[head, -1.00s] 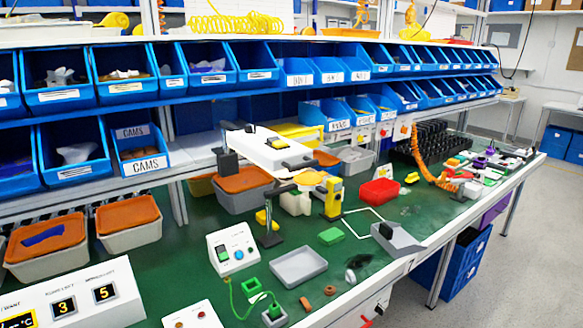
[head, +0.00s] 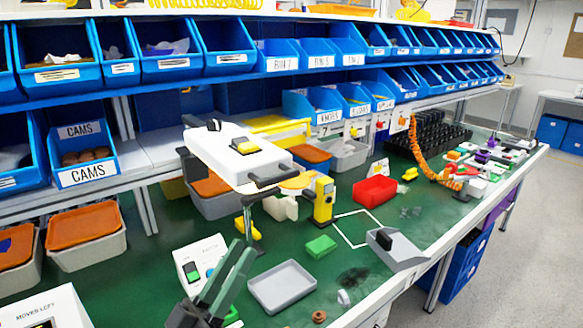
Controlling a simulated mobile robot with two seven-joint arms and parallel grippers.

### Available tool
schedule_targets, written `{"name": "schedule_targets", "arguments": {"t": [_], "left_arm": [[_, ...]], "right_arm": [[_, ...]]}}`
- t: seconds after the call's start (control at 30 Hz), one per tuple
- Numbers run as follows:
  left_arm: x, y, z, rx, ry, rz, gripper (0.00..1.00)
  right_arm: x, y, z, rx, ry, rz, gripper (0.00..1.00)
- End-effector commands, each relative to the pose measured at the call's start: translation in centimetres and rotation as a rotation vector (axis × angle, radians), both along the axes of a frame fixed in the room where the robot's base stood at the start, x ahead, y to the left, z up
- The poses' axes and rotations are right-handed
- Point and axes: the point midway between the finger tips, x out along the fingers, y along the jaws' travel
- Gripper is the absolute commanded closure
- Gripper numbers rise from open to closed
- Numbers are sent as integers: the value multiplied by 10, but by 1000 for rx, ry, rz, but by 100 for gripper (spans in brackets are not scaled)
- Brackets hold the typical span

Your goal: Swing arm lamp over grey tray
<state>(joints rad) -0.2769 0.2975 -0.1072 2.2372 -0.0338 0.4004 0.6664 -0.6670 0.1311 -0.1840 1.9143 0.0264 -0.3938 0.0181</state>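The lamp's white flat head (head: 222,157) has dark handles and a yellow part on top. It stands raised over the back of the green bench on a dark post, behind and left of the grey tray, not over it. The shallow grey tray (head: 282,287) lies flat and looks empty near the bench's front. My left gripper (head: 245,247) reaches up from the bottom, left of the tray and below the lamp head. Its two fingers show a narrow gap with nothing between them, and it appears apart from the lamp. My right gripper is not in view.
A white switch box (head: 200,262) is partly hidden by my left gripper. A green block (head: 321,246), a yellow device (head: 323,200), a red bin (head: 375,191) and a grey sloped holder (head: 398,250) stand around the tray. Blue bins line the shelves behind.

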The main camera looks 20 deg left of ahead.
Motion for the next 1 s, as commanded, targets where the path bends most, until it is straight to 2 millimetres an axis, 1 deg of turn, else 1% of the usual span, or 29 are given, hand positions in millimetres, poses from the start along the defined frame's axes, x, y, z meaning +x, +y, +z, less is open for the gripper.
{"name": "schedule_targets", "arguments": {"t": [0.03, 0.1, 0.23, 0.37, 0.6, 0.7, 0.83, 1.0], "left_arm": [[-4, -1, 9, -9, -32, -16, 70], [-6, -1, 17, -17, -53, -29, 70], [2, -5, 27, -19, -55, -31, 70], [16, -12, 44, -18, -57, -29, 70], [47, -28, 77, -19, -53, -29, 70], [58, -33, 87, -17, -54, -28, 70], [68, -38, 96, -18, -51, -28, 70], [74, -41, 100, -16, -49, -28, 70]], "right_arm": [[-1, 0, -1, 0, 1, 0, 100], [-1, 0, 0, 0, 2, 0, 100], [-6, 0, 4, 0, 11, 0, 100], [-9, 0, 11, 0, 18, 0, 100], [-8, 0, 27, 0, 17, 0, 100], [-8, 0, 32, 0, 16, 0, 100], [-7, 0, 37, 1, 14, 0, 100], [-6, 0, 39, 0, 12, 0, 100]]}}
